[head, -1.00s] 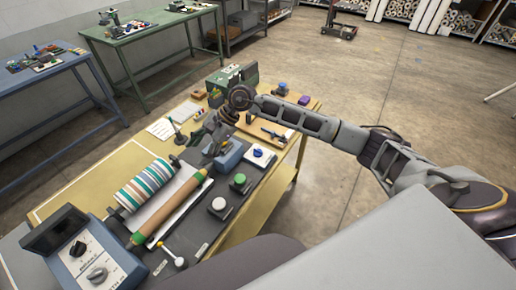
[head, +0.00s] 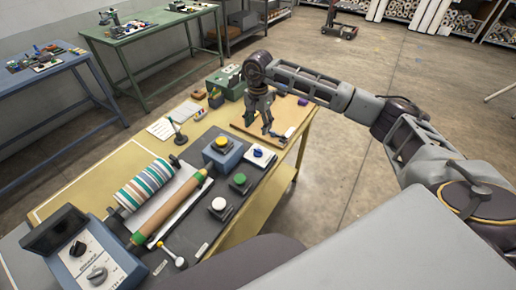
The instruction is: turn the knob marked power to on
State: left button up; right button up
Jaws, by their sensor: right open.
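No marking that reads power is legible, so I cannot tell which knob carries it. A blue knob on a white plate (head: 259,154) sits at the right edge of the dark press panel. A blue console (head: 92,259) at the lower left has a black knob (head: 78,248) and a grey knob (head: 97,273). My right gripper (head: 258,125) is open and empty, pointing down over the wooden board, beyond the blue knob and apart from it. My left gripper is not in view.
A blue box with a yellow button (head: 222,143), a green button (head: 239,180) and a white button (head: 219,205) stand on the panel. A striped roller (head: 147,186) and a tan roller (head: 170,208) lie to the left. A wooden board (head: 285,115) lies behind.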

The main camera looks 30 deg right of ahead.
aim_at(258, 150)
jog(key=shift+f, duration=0.15)
jog(key=shift+f+p, duration=1.3)
jog(key=shift+f, duration=5.5)
jog(key=shift+c, duration=0.4)
jog(key=c, duration=0.9)
